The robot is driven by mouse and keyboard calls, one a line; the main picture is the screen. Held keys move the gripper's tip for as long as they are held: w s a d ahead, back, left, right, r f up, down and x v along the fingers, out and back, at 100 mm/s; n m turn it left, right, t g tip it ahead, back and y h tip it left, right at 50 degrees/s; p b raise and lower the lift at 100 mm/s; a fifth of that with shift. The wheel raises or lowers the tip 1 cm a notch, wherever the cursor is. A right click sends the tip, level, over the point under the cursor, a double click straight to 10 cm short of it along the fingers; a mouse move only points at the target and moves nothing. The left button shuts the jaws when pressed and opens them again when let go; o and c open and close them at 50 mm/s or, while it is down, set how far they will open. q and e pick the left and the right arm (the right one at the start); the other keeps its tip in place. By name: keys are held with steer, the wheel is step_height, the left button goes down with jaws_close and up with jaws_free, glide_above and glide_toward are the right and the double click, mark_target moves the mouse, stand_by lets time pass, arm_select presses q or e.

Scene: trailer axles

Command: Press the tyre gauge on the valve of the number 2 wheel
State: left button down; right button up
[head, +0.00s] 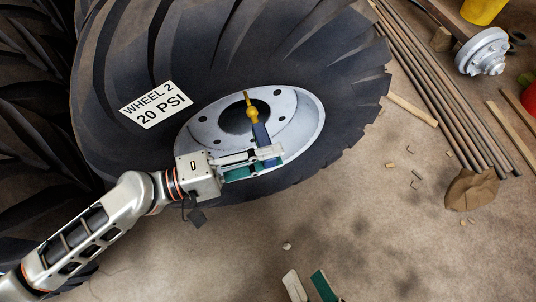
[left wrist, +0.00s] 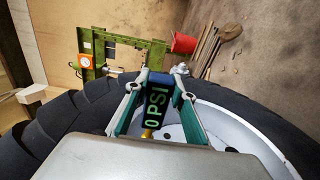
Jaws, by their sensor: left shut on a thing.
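The large wheel (head: 330,60) has a white label (head: 155,104) reading "WHEEL 2 20 PSI" and a pale rim (head: 302,112) with a dark centre hole. My left gripper (head: 266,155) is shut on the blue tyre gauge (head: 262,134), over the rim's lower part. The gauge's yellow nozzle (head: 252,112) points up across the hole. I cannot make out the valve, or whether the nozzle touches anything. My right gripper (head: 308,287) is open and empty at the bottom edge, partly cut off.
Another dark tyre (head: 35,110) stands at the left. Long rods (head: 440,85), a metal hub (head: 483,52), a yellow container (head: 482,10) and a brown lump (head: 472,188) lie at the right. The left wrist view shows a green frame (left wrist: 125,52) and red bin (left wrist: 184,42). Floor below the wheel is mostly clear.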

arm_select(q)
steer(key=shift+w+a, duration=0.25)
steer(key=shift+w, duration=0.4)
stand_by(1.0)
steer(key=s+d, duration=0.2)
steer(key=s, duration=0.3)
steer(key=shift+s+p, duration=0.3)
steer(key=shift+s, duration=0.1)
stand_by(0.5)
stand_by(0.5)
